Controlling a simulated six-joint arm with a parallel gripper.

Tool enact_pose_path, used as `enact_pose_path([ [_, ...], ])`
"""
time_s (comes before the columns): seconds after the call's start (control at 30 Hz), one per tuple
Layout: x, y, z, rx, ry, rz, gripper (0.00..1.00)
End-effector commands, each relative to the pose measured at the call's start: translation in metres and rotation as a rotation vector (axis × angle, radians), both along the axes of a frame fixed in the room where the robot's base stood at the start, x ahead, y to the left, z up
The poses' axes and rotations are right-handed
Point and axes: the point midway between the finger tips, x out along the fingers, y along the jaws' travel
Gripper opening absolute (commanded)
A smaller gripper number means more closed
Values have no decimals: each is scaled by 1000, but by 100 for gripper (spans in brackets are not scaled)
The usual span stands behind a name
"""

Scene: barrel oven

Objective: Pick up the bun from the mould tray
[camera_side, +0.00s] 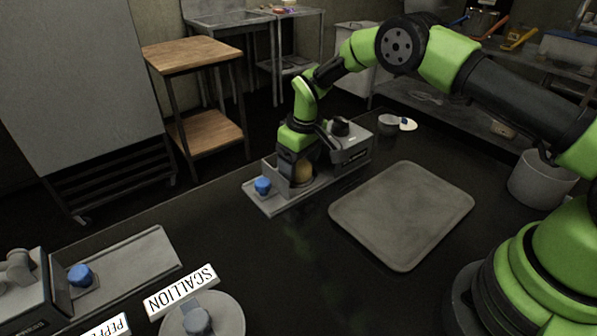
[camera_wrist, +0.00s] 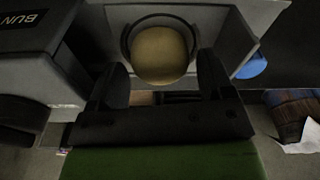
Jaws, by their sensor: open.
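The bun (camera_wrist: 159,57) is a round tan piece seated in a dark ring in the grey mould tray (camera_wrist: 217,18), seen from above in the wrist view. In the side view the bun (camera_side: 302,171) shows as a small tan patch under my gripper, partly hidden by it. The mould tray (camera_side: 270,203) extends out of a grey machine with a black knob. My gripper (camera_wrist: 160,75) is open, with its dark fingers on either side of the bun's near edge. I cannot tell whether the fingers touch the bun.
A blue knob (camera_side: 263,185) stands on the tray's end, close to my gripper. A flat grey tray (camera_side: 403,215) lies on the dark counter to the right. A second machine with a blue knob (camera_side: 80,275) and a scallion label (camera_side: 181,291) are at front left.

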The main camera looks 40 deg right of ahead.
Motion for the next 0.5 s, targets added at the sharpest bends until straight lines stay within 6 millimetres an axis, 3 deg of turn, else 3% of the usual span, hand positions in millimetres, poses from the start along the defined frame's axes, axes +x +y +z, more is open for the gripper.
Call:
enact_pose_path([
  [0.1,1,0,-12,1,1,0,74],
  [0.37,2,0,-14,0,-1,0,74],
  [0.5,2,0,-14,0,-1,0,42],
])
